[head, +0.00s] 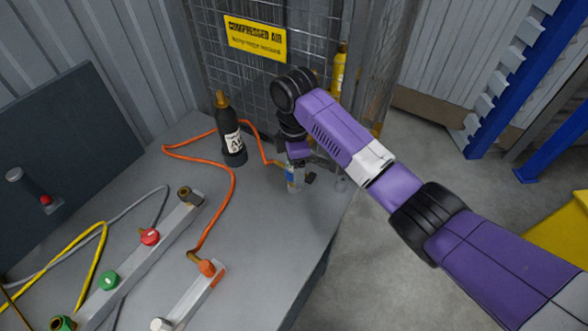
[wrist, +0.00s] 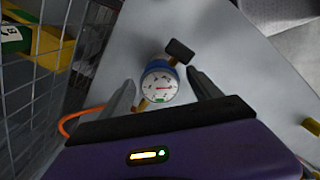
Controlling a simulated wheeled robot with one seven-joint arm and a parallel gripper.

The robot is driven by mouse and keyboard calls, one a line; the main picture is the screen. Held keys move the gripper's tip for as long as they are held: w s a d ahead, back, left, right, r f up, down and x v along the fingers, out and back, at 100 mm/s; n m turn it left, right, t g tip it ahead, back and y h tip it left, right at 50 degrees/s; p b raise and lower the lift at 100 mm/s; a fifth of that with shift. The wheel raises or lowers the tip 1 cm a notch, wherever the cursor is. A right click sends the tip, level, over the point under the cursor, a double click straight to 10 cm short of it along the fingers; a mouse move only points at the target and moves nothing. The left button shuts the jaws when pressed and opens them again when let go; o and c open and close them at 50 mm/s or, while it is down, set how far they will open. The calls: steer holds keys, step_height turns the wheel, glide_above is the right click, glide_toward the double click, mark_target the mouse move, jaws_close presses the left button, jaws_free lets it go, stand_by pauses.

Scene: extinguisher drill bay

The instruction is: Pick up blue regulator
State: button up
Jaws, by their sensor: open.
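The blue regulator (wrist: 160,85) shows in the wrist view as a round white gauge face with a blue rim behind it and a dark block at its upper right. In the head view the regulator (head: 291,178) is a small blue and pale shape near the table's right edge, partly hidden by my wrist. My gripper (wrist: 162,85) is open, with one finger on each side of the regulator in the wrist view. I see gaps beside the gauge and cannot tell whether either finger touches it. The gripper points down over the grey table (head: 130,225).
A black bottle (head: 231,135) stands left of my gripper, with an orange hose (head: 232,190) running past it. A wire mesh cage (head: 250,80) with a yellow cylinder (head: 339,70) stands behind. Valve manifolds (head: 140,255) lie front left. Bare table lies between.

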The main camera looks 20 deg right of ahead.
steer(key=shift+f, duration=1.3)
steer(key=c, duration=1.5)
steer(key=shift+r, duration=0.1)
step_height(320, 180, up, 20)
steer(key=p, duration=0.3)
